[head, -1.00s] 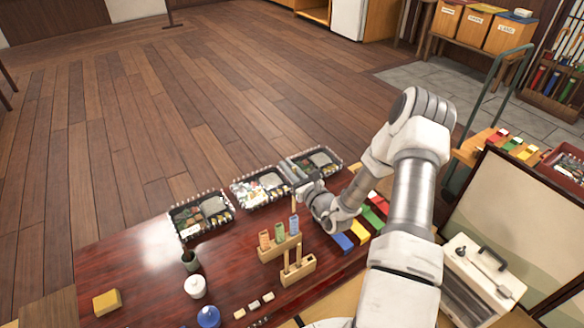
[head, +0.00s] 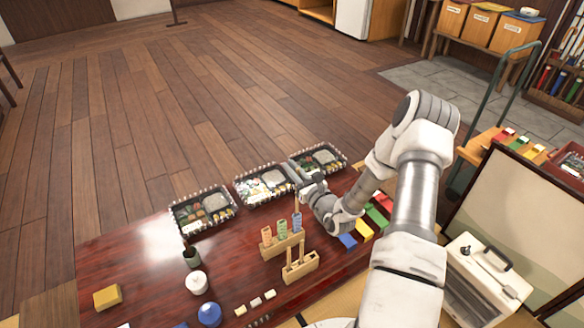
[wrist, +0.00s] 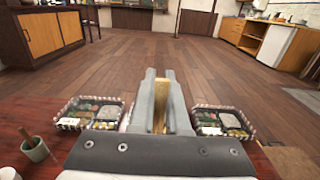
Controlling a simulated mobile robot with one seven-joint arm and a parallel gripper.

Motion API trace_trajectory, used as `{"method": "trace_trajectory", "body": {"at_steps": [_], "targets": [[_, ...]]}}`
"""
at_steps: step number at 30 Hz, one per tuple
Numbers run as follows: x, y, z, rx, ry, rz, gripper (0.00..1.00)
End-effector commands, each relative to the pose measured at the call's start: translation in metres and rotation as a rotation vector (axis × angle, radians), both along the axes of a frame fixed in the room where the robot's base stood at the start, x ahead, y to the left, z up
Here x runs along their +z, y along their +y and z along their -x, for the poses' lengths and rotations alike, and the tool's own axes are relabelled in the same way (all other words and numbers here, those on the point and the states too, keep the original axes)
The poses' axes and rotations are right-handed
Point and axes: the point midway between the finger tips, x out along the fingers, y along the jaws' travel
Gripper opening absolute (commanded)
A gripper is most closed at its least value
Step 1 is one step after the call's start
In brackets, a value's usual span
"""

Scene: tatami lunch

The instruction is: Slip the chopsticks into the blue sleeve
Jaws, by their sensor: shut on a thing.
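The blue sleeve (head: 297,221) stands upright at the right end of a wooden holder (head: 284,245), beside a green sleeve (head: 282,229) and an orange sleeve (head: 267,236). My gripper (head: 304,184) is above the blue sleeve, shut on the chopsticks (head: 297,203). They hang upright, their lower part at or just over the sleeve's mouth; I cannot tell whether the tips are inside. In the wrist view the tan chopsticks (wrist: 160,103) sit between the fingers of my gripper (wrist: 160,78). The sleeve is hidden there.
A wooden rack with upright sticks (head: 300,266) stands in front of the holder. Lunch boxes (head: 202,209) line the table's far edge. Coloured blocks (head: 362,229) lie right, under my arm. A dark cup (head: 191,257) and white jar (head: 197,283) stand left. The table's left side has free room.

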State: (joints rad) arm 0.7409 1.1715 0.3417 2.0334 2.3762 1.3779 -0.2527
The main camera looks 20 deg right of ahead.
Motion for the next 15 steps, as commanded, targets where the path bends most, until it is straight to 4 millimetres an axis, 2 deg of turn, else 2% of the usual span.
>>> {"method": "trace_trajectory", "body": {"at_steps": [15], "targets": [[-0.0032,0.0,0.0,0.0,0.0,0.0,0.0]]}}
